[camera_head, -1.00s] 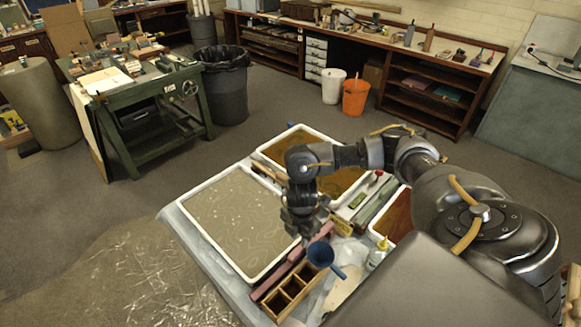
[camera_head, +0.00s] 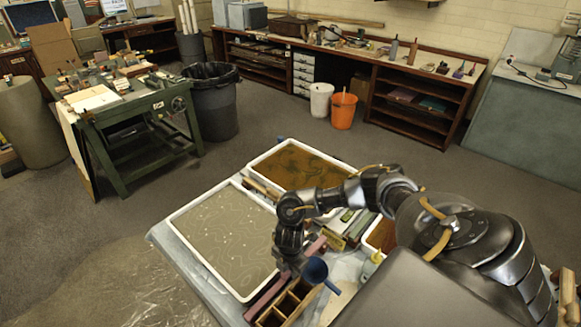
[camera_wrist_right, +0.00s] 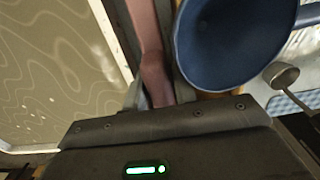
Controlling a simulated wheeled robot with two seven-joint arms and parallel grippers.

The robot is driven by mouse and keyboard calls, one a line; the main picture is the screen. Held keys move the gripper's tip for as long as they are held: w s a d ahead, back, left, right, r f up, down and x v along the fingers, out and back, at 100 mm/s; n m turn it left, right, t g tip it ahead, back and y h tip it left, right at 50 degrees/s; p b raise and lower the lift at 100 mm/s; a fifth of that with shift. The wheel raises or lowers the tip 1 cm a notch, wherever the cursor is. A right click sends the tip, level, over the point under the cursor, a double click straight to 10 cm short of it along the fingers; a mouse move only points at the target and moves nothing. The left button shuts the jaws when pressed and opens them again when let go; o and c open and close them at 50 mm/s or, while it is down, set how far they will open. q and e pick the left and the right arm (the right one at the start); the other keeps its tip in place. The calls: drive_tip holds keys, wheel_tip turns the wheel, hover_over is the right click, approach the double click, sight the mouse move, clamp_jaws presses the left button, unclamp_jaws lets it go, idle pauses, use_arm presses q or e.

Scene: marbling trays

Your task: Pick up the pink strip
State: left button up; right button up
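The pink strip (camera_head: 263,301) is a long, narrow, dusty-pink bar. It lies between the grey marbled tray (camera_head: 172,219) and the wooden divided box (camera_head: 288,306). My right gripper (camera_head: 292,270) is low over the strip's middle and hides part of it. In the right wrist view the strip (camera_wrist_right: 150,50) runs down towards the gripper. My left gripper is not in view.
A blue funnel (camera_head: 315,271) stands close on the right of the gripper and fills much of the right wrist view (camera_wrist_right: 230,40). A brown marbled tray (camera_head: 283,142) lies behind. A bottle (camera_head: 371,265) stands at the right.

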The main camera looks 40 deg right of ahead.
drive_tip(key=c, duration=0.5)
drive_tip(key=shift+c, duration=0.2)
